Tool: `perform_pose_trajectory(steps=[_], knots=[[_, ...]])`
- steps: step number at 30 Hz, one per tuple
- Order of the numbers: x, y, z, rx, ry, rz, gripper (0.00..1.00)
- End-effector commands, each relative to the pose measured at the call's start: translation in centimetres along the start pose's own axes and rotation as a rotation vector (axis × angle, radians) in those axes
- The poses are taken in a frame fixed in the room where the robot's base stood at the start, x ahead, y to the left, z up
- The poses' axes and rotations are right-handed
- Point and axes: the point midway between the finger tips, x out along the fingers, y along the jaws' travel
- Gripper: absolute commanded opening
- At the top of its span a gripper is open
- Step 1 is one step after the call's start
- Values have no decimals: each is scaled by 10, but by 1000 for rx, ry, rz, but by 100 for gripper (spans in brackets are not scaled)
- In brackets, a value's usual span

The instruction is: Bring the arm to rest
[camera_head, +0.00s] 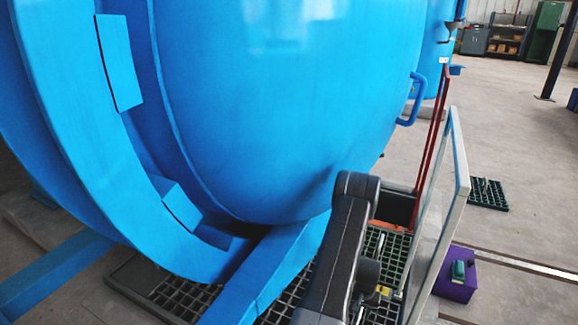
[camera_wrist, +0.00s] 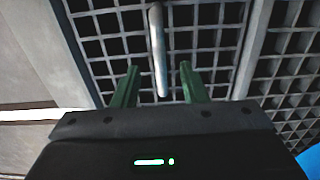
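My gripper (camera_wrist: 159,66) shows in the wrist view with two green fingers spread apart. Nothing is held between them. A pale metal rod (camera_wrist: 157,50) runs in the gap between the fingers, clear of both; how far it is from them I cannot tell. Dark grating (camera_wrist: 105,30) lies beyond. In the head view my dark arm reaches up from the bottom edge, in front of the blue autoclave (camera_head: 290,110). My gripper is not clearly visible there.
A grey rail frame (camera_head: 441,220) stands just right of my arm, with red poles (camera_head: 431,140) behind it. A blue handle (camera_head: 415,100) juts from the autoclave. A purple box (camera_head: 455,290) with a green item on top sits right of the rail. Floor farther right is mostly open.

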Motion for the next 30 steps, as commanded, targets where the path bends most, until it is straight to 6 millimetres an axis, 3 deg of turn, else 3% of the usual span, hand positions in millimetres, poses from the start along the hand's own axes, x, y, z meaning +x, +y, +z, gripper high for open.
perform_pose_trajectory(steps=[1, 7, 9, 15, 30], knots=[[16, 0, 1, 0, -2, 0, 40], [56, 0, 1, 0, -2, 0, 40], [33, 0, -2, 0, 3, 0, 40], [8, 0, 0, 0, 2, 0, 40], [8, 0, 0, -2, 0, 0, 40]])
